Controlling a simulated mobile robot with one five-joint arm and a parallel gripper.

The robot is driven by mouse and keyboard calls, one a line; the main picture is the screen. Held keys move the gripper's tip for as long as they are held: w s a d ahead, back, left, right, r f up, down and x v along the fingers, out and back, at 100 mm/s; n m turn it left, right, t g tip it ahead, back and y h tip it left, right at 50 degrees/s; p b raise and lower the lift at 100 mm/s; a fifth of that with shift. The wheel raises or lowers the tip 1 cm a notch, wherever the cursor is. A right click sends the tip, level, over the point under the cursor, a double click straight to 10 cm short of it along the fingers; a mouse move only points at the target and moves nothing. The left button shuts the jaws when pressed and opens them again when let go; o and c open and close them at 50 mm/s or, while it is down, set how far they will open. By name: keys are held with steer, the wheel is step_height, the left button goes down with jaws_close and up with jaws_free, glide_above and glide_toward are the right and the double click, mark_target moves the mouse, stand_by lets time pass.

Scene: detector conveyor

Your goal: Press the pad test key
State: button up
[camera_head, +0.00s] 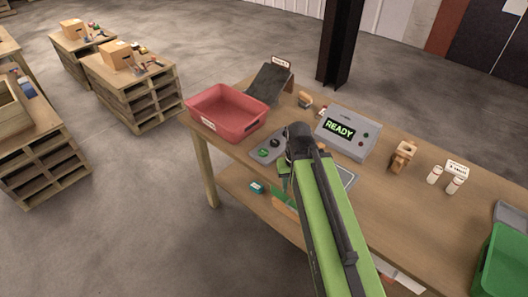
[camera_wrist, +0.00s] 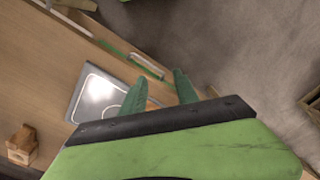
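A grey key panel (camera_head: 258,153) with a green button and a dark button lies on the wooden table, right of the red bin. I cannot read any label on it, so I cannot tell which key is the pad test key. A grey detector box (camera_head: 357,145) stands behind it, its screen showing READY in green. A pale framed pad (camera_wrist: 98,94) lies on the table and is mostly behind my arm in the head view. My gripper (camera_wrist: 160,80) is open and empty, its green fingers apart near the table's front edge. In the head view my arm partly hides the panel's right side.
A red bin (camera_head: 226,118) and a dark sloped chute (camera_head: 268,82) stand at the table's left. A wooden block piece (camera_head: 403,156), white cylinders (camera_head: 454,185) and a green bin (camera_head: 502,262) stand to the right. A dark post (camera_head: 341,40) rises behind.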

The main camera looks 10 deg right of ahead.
jaws_close()
stand_by(1.1)
